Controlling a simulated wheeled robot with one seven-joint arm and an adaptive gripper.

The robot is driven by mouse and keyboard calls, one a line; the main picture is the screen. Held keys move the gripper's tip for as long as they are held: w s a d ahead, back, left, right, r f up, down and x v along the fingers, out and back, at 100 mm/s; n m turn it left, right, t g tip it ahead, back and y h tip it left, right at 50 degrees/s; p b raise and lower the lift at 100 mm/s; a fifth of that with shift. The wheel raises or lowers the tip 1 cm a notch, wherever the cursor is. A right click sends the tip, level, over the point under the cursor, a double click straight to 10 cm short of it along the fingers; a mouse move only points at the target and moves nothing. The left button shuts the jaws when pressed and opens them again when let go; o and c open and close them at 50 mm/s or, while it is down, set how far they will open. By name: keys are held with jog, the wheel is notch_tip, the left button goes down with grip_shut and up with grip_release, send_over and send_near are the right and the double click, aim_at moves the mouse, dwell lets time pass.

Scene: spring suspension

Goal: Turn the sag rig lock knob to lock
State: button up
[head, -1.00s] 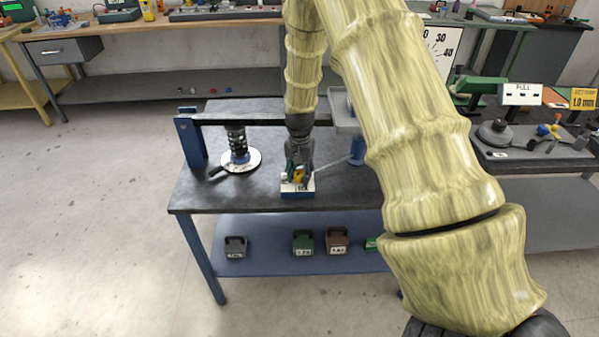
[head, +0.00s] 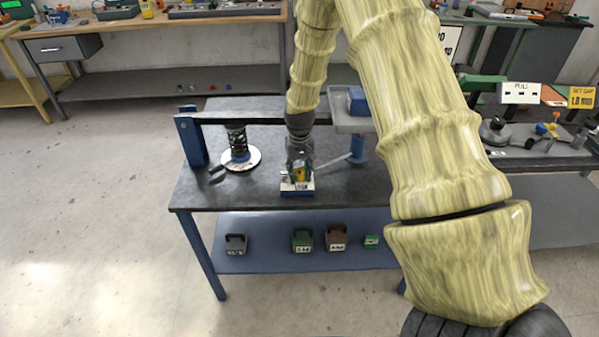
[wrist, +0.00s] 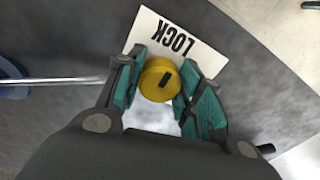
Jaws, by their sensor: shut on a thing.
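The yellow lock knob (wrist: 158,80) sits between the teal pads of my gripper (wrist: 160,92) in the wrist view, with a dark mark on its top face. My gripper is shut on the knob from above. The white LOCK plate (wrist: 178,42) lies beside the knob. In the head view my gripper (head: 299,172) reaches down over the small knob base (head: 298,190) near the table's front edge. The knob (head: 300,175) is partly hidden there by my fingers.
The sag rig table (head: 235,195) carries a black spring (head: 237,140) on a white disc at left. A grey tray (head: 345,122) with a blue block stands at right, with a metal rod near my gripper. Several weights (head: 303,240) rest on the lower shelf.

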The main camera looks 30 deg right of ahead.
aim_at(300, 171)
dwell(0.3)
jog(key=o, duration=1)
jog(key=shift+r, duration=0.15)
notch_tip(300, 171, up, 12)
jog(key=shift+f, duration=0.2)
dwell(0.3)
